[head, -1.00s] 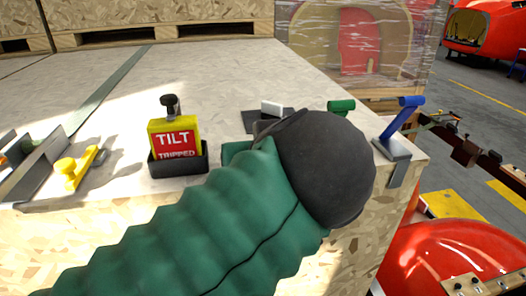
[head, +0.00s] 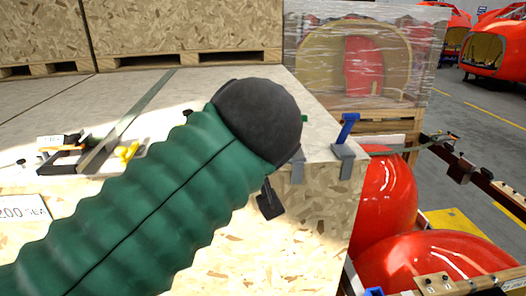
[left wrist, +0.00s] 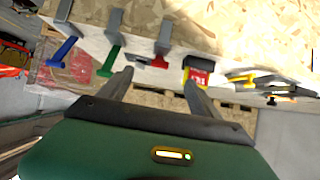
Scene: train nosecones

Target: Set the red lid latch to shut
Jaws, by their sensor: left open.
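The red lid latch (left wrist: 157,63) shows in the left wrist view as a short red handle on a grey clamp (left wrist: 164,36) at the crate edge. My left gripper (left wrist: 157,82) is open and empty. Its two fingers lie to either side of the red handle in that picture; the remaining distance is hard to judge. In the head view my green-sleeved left arm with its dark rounded joint hides the red latch and the left gripper. A dark piece below the arm there cannot be told clearly. My right gripper is not in view.
A green latch (left wrist: 108,62) and a blue latch (left wrist: 63,50) stand left of the red one in the wrist view. The blue latch (head: 348,128) also shows in the head view. A yellow TILT box (left wrist: 197,70) is on the other side. Red nosecones (head: 390,195) stand beyond the crate.

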